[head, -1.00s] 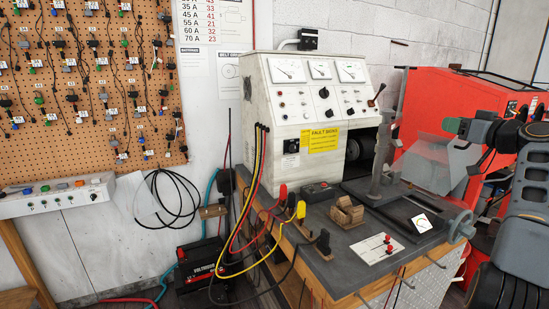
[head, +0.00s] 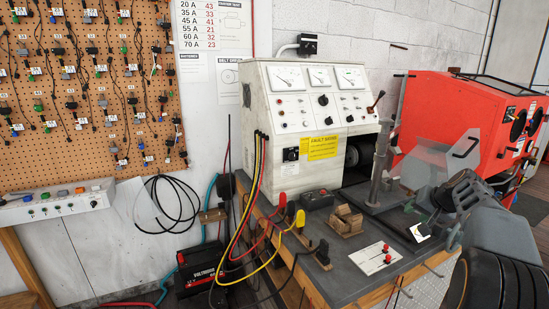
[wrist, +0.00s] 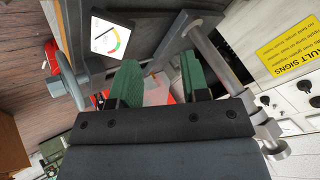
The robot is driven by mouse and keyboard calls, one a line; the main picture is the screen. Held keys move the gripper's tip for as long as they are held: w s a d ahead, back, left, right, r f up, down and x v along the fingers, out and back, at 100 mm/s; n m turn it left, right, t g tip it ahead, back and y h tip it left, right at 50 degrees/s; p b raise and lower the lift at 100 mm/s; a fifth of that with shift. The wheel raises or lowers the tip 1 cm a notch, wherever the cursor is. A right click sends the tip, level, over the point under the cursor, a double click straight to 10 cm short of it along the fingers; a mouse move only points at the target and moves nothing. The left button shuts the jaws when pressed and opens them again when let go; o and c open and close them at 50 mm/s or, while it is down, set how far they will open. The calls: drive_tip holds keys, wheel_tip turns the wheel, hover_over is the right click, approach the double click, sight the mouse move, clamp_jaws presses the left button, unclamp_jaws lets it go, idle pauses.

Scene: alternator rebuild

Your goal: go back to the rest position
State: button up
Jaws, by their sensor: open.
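My gripper (wrist: 160,80) shows in the wrist view with its two green fingers spread apart. I see nothing held between them. In the head view the dark end of my arm is low over the right end of the test bench (head: 345,283), by the white dial gauge (head: 420,232); the fingers are hard to make out there. The dial gauge also shows at the upper left of the wrist view (wrist: 108,38), apart from the fingers. A metal post (wrist: 212,50) stands to the right of the fingers in that view.
The test bench's meter panel (head: 320,90) has a yellow fault sign (head: 321,147). Cables hang at its left. A small brown wooden block (head: 347,219) and a card with red terminals (head: 380,257) lie on the bench. A red cabinet (head: 450,105) stands behind at the right.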

drive_tip(key=s+a+n+g+p, duration=0.2)
drive_tip(key=s+a+p, duration=0.3)
drive_tip(key=s+a, duration=0.7)
drive_tip(key=s+a+r+n+g+h+p, duration=0.1)
drive_tip(key=s+a+n+p, duration=0.3)
drive_tip(key=s+a, duration=0.9)
drive_tip(key=shift+s+a+r+n+g+h+p, duration=0.3)
drive_tip(key=shift+s+g+p, duration=0.3)
drive_tip(key=shift+s+p, duration=0.25)
